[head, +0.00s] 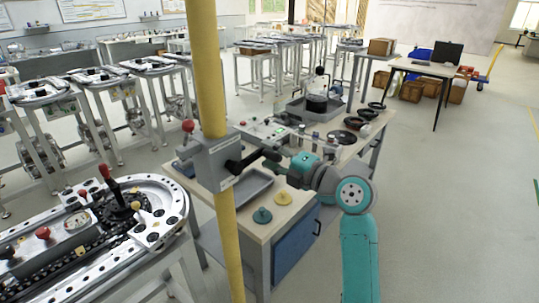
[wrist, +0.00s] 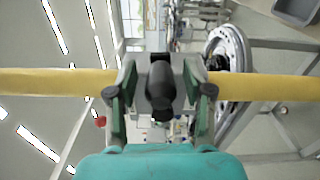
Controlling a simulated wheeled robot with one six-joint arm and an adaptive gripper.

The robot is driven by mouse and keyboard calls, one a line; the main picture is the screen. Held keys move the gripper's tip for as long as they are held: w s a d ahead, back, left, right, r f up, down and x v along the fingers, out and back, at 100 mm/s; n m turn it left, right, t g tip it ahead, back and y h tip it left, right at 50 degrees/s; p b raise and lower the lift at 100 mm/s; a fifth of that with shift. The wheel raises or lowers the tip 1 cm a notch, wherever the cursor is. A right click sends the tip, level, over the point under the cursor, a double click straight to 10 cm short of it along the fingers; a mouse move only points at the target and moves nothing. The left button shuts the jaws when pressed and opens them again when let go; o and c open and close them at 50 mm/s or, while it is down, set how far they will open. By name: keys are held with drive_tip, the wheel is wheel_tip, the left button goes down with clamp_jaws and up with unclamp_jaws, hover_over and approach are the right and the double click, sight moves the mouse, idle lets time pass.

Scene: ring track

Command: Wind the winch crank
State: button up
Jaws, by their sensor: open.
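The winch is a grey box (head: 208,160) fixed to an upright yellow pole (head: 206,60), which stands in front of me, left of centre. Its crank ends in a black handle (head: 240,164) that sticks out to the right. In the wrist view the dark round-ended handle (wrist: 160,85) points toward the camera, with the yellow pole (wrist: 50,83) lying across the picture behind it. My gripper (wrist: 160,98) is open, with one finger on each side of the handle. Contact with it cannot be told. In the head view my gripper (head: 270,158) is at the handle, its tips partly hidden.
A workbench (head: 285,205) with a grey tray (head: 250,183), discs and devices stands behind the pole. A metal ring track (head: 150,220) with black and red-knobbed levers is at lower left. More tables (head: 90,85) stand behind. The floor (head: 450,200) at right is clear.

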drive_tip(key=v, duration=1.1)
drive_tip(key=shift+s+d, duration=0.2)
